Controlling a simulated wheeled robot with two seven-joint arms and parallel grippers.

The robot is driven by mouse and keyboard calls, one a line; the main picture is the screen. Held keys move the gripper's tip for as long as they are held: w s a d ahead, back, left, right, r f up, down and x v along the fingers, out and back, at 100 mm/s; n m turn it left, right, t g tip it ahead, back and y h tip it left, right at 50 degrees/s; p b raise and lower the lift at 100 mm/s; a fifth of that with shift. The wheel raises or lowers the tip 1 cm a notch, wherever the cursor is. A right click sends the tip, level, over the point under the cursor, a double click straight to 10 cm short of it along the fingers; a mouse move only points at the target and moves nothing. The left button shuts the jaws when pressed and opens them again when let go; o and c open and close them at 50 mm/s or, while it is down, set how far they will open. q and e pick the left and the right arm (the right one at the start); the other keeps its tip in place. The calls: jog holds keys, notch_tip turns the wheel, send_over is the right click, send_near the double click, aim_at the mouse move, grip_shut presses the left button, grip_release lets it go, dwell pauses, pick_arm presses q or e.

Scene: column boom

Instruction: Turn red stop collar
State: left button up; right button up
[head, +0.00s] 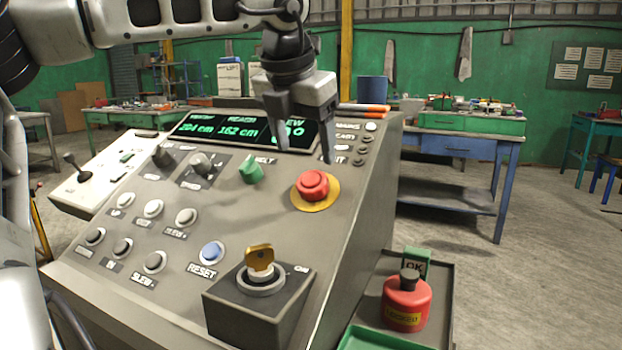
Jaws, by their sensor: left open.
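A red mushroom-shaped stop collar (313,185) sits on a yellow round plate (315,203) at the right of the sloped grey control panel (330,262). My left gripper (306,150) hangs above and just behind the red collar, fingers pointing down. Its two fingers are apart with nothing between them, and they hide part of the display. I see a gap between the fingertips and the collar. My right gripper is not in the picture.
A brass key (260,260) stands in a raised key-switch box (255,310) in front of the collar. A green knob (250,169) and blue reset button (212,252) are to the left. A red bottle (406,303) stands on a low tray at right.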

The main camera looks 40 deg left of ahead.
aim_at(311, 179)
pick_arm(q)
jog(key=x, duration=0.7)
jog(key=shift+r, duration=0.1)
jog(key=c, duration=1)
jog(key=shift+m, duration=0.3)
jog(key=m, duration=0.4)
jog(key=shift+d+y, duration=0.1)
jog(key=shift+y, duration=0.2)
jog(key=shift+m+y, duration=0.3)
jog(key=shift+m, duration=2.1)
